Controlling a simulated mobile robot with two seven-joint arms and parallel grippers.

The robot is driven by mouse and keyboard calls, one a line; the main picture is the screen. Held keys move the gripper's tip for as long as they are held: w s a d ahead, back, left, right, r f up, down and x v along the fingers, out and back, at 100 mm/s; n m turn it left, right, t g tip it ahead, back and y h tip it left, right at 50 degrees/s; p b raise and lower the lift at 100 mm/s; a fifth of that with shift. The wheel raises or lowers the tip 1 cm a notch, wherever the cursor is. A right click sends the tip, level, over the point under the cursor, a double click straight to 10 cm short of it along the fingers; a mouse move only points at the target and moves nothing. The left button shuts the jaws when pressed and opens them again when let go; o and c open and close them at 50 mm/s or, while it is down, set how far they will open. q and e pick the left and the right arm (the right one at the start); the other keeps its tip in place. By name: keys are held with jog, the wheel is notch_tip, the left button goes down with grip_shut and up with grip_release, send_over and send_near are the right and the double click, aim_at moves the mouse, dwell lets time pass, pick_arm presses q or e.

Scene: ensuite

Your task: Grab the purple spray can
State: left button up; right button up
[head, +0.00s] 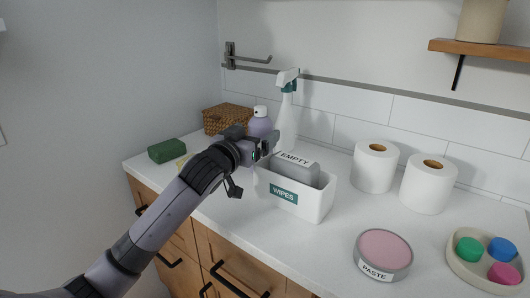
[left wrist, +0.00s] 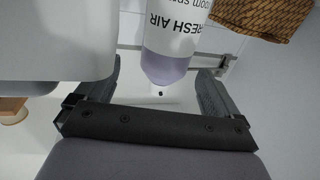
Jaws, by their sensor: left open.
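The purple spray can (head: 260,124) stands upright on the counter, with a white cap and purple upper body. My left gripper (head: 262,142) is in front of it and hides its lower part. In the left wrist view the can (left wrist: 168,68) appears upside down, with a white "FRESH AIR" label and a purple shoulder. There it lies between the two fingers of my left gripper (left wrist: 160,92), which are apart with a gap on each side. I see no clear contact. My right gripper is not in view.
A white wipes box (head: 313,205) holding a grey "EMPTY" pack stands right of the gripper. A spray bottle (head: 286,112) and wicker basket (head: 226,118) stand close by. A green sponge (head: 167,150) lies left. Paper rolls (head: 375,168) and a paste tin (head: 384,250) are further right.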

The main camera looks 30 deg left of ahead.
pick_arm(q)
jog(key=shift+w, duration=0.5)
jog(key=shift+w+a+r, duration=0.1)
jog(key=shift+w+a, duration=0.2)
jog(key=shift+w, duration=0.55)
jog(key=w, duration=0.2)
jog(key=shift+w+a+p, duration=0.3)
jog(key=shift+w+a, duration=0.1)
jog(key=shift+w, duration=0.7)
jog(key=c, duration=1.6)
jog(key=shift+r, duration=0.1)
